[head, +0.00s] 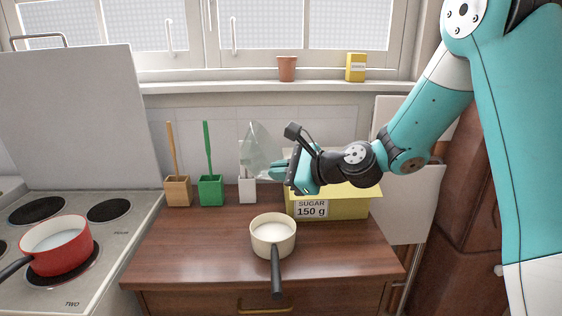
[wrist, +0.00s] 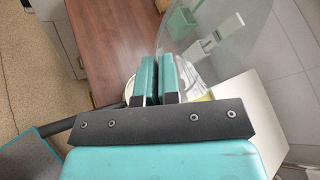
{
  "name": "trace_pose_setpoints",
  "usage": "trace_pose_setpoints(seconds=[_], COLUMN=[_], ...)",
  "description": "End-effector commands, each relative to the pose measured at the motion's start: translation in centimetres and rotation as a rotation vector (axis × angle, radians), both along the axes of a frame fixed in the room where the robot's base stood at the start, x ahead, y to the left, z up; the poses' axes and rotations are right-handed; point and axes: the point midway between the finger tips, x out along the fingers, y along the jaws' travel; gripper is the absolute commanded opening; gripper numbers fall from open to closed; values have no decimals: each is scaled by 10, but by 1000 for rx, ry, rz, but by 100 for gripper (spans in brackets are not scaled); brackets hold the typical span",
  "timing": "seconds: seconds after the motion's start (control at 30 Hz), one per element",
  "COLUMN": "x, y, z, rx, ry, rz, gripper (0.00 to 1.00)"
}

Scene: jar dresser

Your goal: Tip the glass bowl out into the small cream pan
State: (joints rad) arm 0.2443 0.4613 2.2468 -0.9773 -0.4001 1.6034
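The glass bowl (head: 256,148) is clear and hard to make out. It is steeply tilted, up in the air above the back of the dresser top. My gripper (head: 279,172) is shut on its rim. In the wrist view the two teal fingers (wrist: 158,68) are close together, with the bowl's clear wall (wrist: 235,50) to their right. I cannot make out any contents in the bowl. The small cream pan (head: 272,232) stands upright on the dresser, below and in front of my gripper, its dark handle toward me. Its inside looks whitish.
A yellow sugar box (head: 345,204) marked 150 g stands under my wrist. Wooden (head: 177,190), green (head: 211,190) and white (head: 247,188) brush holders line the back. A red pan (head: 57,250) sits on the stove (head: 110,240) at left. The dresser's front left (head: 180,250) is clear.

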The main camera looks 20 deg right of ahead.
Motion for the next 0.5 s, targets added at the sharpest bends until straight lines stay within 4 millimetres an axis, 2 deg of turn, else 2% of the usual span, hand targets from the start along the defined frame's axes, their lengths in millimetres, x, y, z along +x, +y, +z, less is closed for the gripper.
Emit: trace_pose_setpoints(seconds=[0.03,0.5], x=[0,3], y=[2,9], z=[13,36], rx=[-23,-256], ry=[6,90], rz=[3,2], gripper=[0,0])
